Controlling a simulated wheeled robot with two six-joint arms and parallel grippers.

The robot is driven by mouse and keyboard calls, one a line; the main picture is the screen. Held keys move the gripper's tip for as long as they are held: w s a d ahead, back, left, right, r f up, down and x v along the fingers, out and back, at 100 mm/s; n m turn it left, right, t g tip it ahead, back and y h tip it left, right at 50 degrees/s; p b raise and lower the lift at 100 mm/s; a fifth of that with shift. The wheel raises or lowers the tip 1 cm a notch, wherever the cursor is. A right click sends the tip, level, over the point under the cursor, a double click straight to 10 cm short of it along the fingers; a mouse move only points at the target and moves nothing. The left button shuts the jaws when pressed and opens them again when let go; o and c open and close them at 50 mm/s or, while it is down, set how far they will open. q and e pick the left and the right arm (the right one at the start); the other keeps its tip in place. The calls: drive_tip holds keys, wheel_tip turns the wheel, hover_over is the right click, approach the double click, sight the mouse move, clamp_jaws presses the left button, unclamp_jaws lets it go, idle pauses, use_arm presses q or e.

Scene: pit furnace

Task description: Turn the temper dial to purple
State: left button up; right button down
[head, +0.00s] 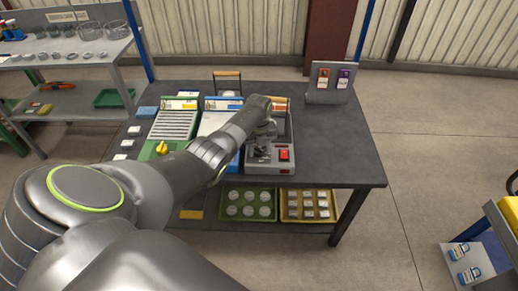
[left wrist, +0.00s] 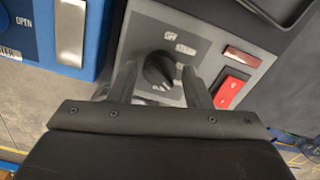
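The temper dial (left wrist: 160,69) is a round black knob on the grey front panel of a furnace box (head: 283,166). Pale lettering around it includes OFF and what looks like STRAW; the other labels are too small or hidden. My left gripper (left wrist: 160,86) has its two fingers apart, one on each side of the dial, with small gaps showing. In the head view, my left gripper (head: 266,138) is over the left part of the furnace panel and hides the dial. My right gripper is in neither view.
A red switch (left wrist: 230,91) sits right of the dial; it also shows in the head view (head: 284,155). A blue box (left wrist: 38,30) stands to the left. A grey stand with orange and purple cards (head: 330,82) is at the back right. The table's right side (head: 345,145) is clear.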

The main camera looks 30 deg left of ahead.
sight(259, 149)
use_arm(q)
drive_tip(key=shift+o, duration=0.6)
drive_tip(key=shift+r, duration=0.6)
wheel_tip(259, 149, up, 16)
